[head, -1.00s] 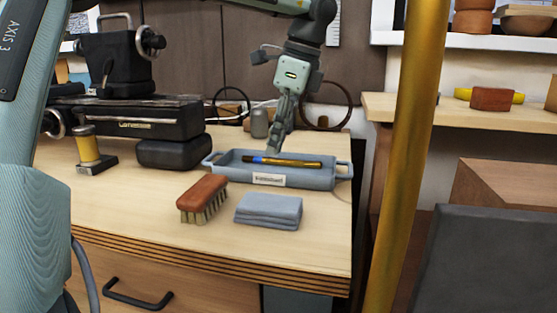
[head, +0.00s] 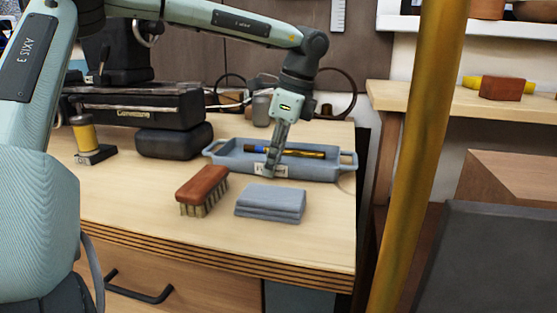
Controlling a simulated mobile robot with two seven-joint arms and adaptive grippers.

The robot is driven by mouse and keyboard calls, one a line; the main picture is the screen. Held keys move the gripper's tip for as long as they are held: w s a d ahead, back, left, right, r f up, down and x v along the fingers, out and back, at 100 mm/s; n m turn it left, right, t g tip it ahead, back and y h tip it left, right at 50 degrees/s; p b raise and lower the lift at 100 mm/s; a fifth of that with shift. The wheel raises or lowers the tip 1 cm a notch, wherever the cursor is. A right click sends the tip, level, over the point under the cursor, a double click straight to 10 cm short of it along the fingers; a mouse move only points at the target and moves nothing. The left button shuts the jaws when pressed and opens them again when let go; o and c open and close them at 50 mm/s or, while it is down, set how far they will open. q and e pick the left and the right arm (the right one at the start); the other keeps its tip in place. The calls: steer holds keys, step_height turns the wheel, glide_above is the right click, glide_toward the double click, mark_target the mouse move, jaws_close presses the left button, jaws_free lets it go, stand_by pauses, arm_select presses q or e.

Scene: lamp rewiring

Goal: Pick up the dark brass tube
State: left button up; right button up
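The dark brass tube (head: 305,154) lies lengthwise in the blue-grey tray (head: 338,173) on the workbench. It has a blue band toward its left end. My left gripper (head: 270,174) points down at the tray's front side, its fingers crossing in front of the tray and partly covering its label and the tube. The fingers look edge-on, so I cannot tell whether they are open or shut. The tube still appears to rest in the tray. My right gripper is not in view.
A wooden brush (head: 203,186) and a folded grey cloth (head: 270,203) lie in front of the tray. A black machine (head: 135,112) stands at the left. A thick brass-coloured pole (head: 415,150) rises in the right foreground. Bare bench top lies at the front left.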

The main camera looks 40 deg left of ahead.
arm_select(q)
jaws_close()
steer(key=shift+r, duration=0.1)
